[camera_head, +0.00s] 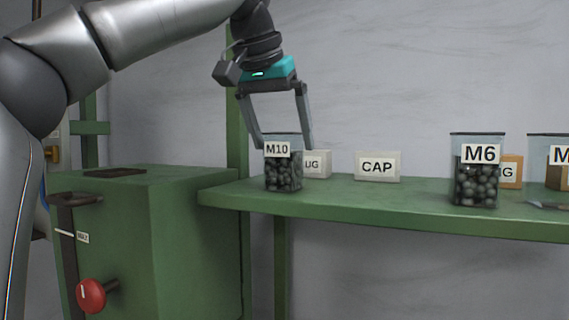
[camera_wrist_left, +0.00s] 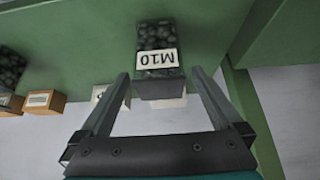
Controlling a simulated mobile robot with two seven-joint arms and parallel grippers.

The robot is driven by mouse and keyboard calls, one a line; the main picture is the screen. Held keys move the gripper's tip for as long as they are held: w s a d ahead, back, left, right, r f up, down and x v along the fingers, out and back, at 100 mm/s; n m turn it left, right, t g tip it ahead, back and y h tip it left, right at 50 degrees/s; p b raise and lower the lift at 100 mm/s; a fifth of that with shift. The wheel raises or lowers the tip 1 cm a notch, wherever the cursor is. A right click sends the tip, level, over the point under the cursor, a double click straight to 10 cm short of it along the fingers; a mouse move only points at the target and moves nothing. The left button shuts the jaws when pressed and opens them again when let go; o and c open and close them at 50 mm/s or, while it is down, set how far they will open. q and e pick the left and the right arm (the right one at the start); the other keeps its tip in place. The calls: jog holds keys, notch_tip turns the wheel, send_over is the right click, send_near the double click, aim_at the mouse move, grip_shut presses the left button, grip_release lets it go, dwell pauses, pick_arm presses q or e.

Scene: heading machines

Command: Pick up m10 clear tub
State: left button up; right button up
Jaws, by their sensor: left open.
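The M10 clear tub (camera_head: 283,176) stands upright on the green shelf, filled with dark round pieces and marked with a white M10 label. It also shows in the left wrist view (camera_wrist_left: 158,85), between and just beyond the fingertips. My left gripper (camera_head: 285,144) is open and points down over the tub, with its fingertips near the tub's upper rim, one to each side. I cannot tell whether the fingers touch the tub. Nothing is held. My right gripper is not in view.
The green shelf (camera_head: 400,205) also bears a box with a partly hidden label (camera_head: 318,165), a CAP box (camera_head: 377,167), and an M6 tub (camera_head: 476,185) at the right. A green machine (camera_head: 190,240) with a red knob (camera_head: 91,295) stands at the left. The shelf between CAP and M6 is clear.

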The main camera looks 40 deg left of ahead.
aim_at(288, 161)
pick_arm(q)
jog(key=shift+w+f, duration=0.1)
jog(key=shift+f, duration=0.3)
jog(key=x, duration=0.5)
jog(key=shift+r, duration=0.15)
grip_shut()
dwell(0.4)
